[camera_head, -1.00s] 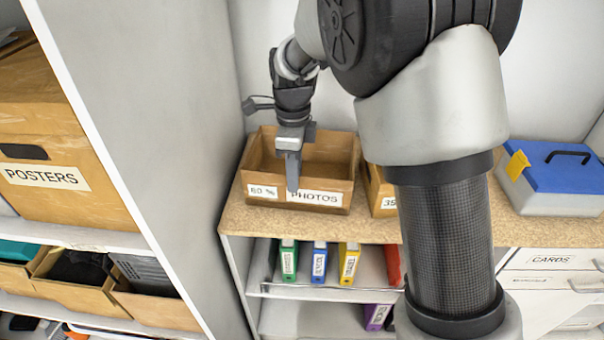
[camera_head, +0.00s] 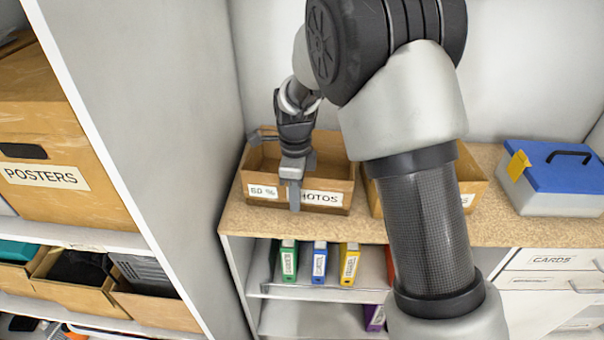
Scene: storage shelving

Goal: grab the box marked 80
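An open-topped cardboard box (camera_head: 334,166) stands on the wood-coloured counter at the left. Its front has a small label that looks like "80 %" (camera_head: 263,191) and a larger "PHOTOS" label, whose left end is covered by my gripper. My gripper (camera_head: 294,200) points down at the middle of the box's front wall. A grey finger overlaps the front face. A second finger is not clearly visible, so I cannot tell whether the fingers are open or shut, or whether they touch the wall. The box sits flat on the counter.
A second cardboard box (camera_head: 470,180) stands to the right, partly behind my arm. A blue-lidded case (camera_head: 565,180) is at the far right. A tall grey panel (camera_head: 150,120) is close on the left. Coloured binders (camera_head: 319,262) stand below the counter (camera_head: 330,226).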

